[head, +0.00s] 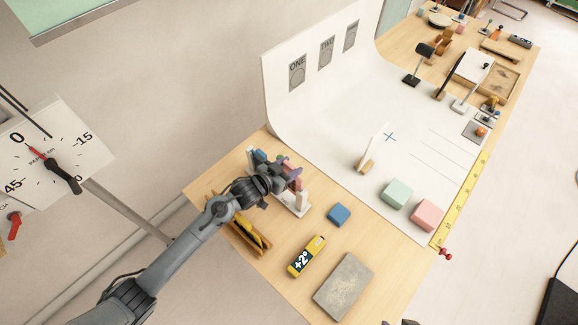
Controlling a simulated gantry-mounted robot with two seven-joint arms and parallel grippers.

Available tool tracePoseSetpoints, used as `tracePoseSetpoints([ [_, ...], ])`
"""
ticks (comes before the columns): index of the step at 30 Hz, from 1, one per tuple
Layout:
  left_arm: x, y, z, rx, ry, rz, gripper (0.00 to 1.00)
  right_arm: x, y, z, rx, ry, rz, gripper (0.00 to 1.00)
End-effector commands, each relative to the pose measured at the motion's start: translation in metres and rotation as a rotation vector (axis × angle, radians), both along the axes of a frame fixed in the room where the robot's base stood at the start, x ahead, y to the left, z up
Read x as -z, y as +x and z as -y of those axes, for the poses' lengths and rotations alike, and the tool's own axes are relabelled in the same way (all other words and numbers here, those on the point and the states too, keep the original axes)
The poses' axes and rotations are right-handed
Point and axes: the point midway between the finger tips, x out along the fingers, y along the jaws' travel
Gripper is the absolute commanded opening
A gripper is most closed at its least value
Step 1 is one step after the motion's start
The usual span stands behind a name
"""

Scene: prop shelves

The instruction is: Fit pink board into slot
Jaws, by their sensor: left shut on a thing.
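My left gripper (284,180) is at the end of the arm coming in from the left, over a white rack (297,207) on the wooden table. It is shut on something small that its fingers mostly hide. A pink piece (296,184) shows right at the fingertips; I cannot tell whether it is the held board or one standing in the rack. A blue piece (260,155) shows behind the gripper. The rack's slots are hidden by the hand.
A blue block (339,214), a yellow "+2°" block (306,256) and a grey slab (343,287) lie nearby. A wooden holder (262,237) sits beside my left arm. A white panel (372,146), green block (397,193) and pink block (427,215) stand on the white backdrop.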

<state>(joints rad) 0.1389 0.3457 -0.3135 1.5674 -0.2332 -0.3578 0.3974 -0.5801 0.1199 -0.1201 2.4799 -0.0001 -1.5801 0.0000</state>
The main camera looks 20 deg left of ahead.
Motion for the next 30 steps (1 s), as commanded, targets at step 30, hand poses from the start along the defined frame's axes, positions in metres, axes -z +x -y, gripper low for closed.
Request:
tracePoseSetpoints([
  [30, 0.042, 0.000, 0.000, 0.000, 0.000, 0.000, 0.02, 0.027, 0.000, -0.001, 0.004, 0.005, 0.000, 0.43],
])
